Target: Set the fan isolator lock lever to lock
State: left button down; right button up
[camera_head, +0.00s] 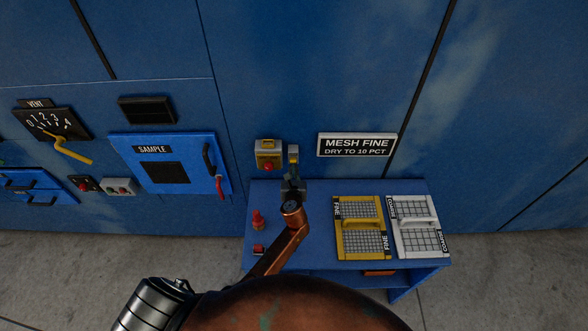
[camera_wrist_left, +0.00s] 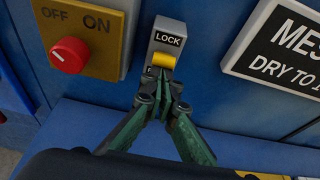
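The fan isolator (camera_head: 268,154) is a grey box with a yellow face and red knob on the blue wall. In the left wrist view its red knob (camera_wrist_left: 69,54) sits beside the words OFF and ON. To its right is a narrow grey lock plate (camera_wrist_left: 168,27) labelled LOCK. The yellow lock lever (camera_wrist_left: 163,60) lies just below that label; it also shows in the head view (camera_head: 293,149). My left gripper (camera_wrist_left: 161,83) has its fingertips drawn together right at the lever's lower end. I cannot tell whether they grip it or only touch it. My right gripper is not in view.
A MESH FINE sign (camera_head: 357,145) is right of the lever. Below stands a blue bench (camera_head: 310,262) with a yellow mesh frame (camera_head: 348,247), a white mesh frame (camera_head: 405,237) and small red items (camera_head: 258,220). A SAMPLE door (camera_head: 190,145) with a handle is at left.

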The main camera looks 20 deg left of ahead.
pick_arm(q)
jog(key=shift+w+a+r, duration=0.1)
jog(key=shift+w+r, duration=0.1)
jog(key=shift+r, duration=0.3)
notch_tip(320, 180, down, 4)
jog(key=s+d+b, duration=0.1)
jog(key=s+b, duration=0.1)
jog(key=s, duration=0.1)
jog(key=s+d+r+p, duration=0.1)
jog(key=s+d+r, duration=0.1)
jog(key=s+r, duration=0.3)
notch_tip(320, 180, up, 2)
jog(key=shift+d+r, duration=0.2)
jog(key=shift+d, duration=0.05)
